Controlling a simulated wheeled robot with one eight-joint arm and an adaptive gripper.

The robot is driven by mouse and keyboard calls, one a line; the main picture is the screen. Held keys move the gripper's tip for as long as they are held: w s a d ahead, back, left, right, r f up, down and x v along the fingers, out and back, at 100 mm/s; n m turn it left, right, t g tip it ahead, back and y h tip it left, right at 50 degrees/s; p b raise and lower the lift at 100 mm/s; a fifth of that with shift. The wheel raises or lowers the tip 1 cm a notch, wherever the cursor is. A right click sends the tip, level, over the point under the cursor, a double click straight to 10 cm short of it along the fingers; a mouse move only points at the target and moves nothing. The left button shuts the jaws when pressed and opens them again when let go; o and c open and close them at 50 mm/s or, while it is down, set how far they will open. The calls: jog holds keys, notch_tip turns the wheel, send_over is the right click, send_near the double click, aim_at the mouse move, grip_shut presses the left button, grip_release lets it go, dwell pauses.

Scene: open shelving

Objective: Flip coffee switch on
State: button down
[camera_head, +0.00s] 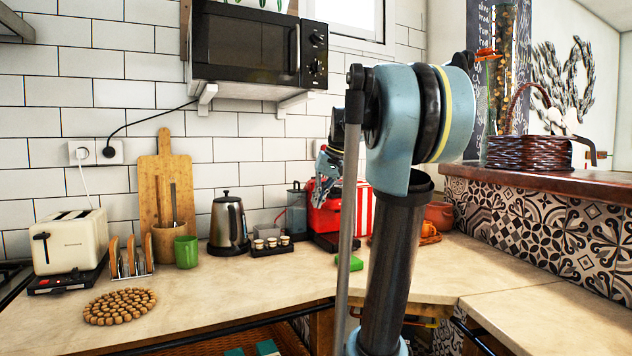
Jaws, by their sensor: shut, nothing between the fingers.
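The red coffee machine (324,218) stands at the back of the counter against the tiled wall. My arm covers much of its right side, and I cannot make out its switch. My gripper (318,196) shows small at the machine's upper left, overlapping it in the picture. It is shut and holds nothing that I can see. I cannot tell whether it touches the machine.
A steel kettle (228,222) and a dark tray of small cups (271,245) stand left of the machine. A black microwave (247,46) hangs above. The front middle of the counter (235,290) is clear.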

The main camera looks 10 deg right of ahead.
jog(key=w+d+r+y, duration=0.1)
jog(key=w+r, duration=0.4)
jog(key=w, duration=0.4)
jog(key=w+d+r+t+y, duration=0.1)
jog(key=w+r, duration=0.5)
jog(key=w, duration=0.4)
jog(key=w+d+r+y, duration=0.1)
jog(key=w+r, duration=0.5)
jog(key=w, duration=0.4)
jog(key=shift+w+d+r+n, duration=0.2)
jog(key=shift+w+d+n, duration=0.05)
jog(key=shift+d+n, duration=0.05)
jog(key=shift+f, duration=0.15)
jog(key=shift+s+d+f, duration=0.1)
jog(key=shift+s+f, duration=0.05)
jog(key=shift+f, duration=1.25)
jog(key=shift+s+f, duration=0.2)
jog(key=shift+f, duration=1.25)
jog(key=shift+s+d+f, duration=0.1)
jog(key=shift+s+f, duration=0.05)
jog(key=shift+f, duration=1.25)
jog(key=shift+s+f, duration=0.15)
jog(key=shift+f, duration=0.45)
jog(key=shift+r, duration=0.2)
jog(key=shift+r, duration=0.5)
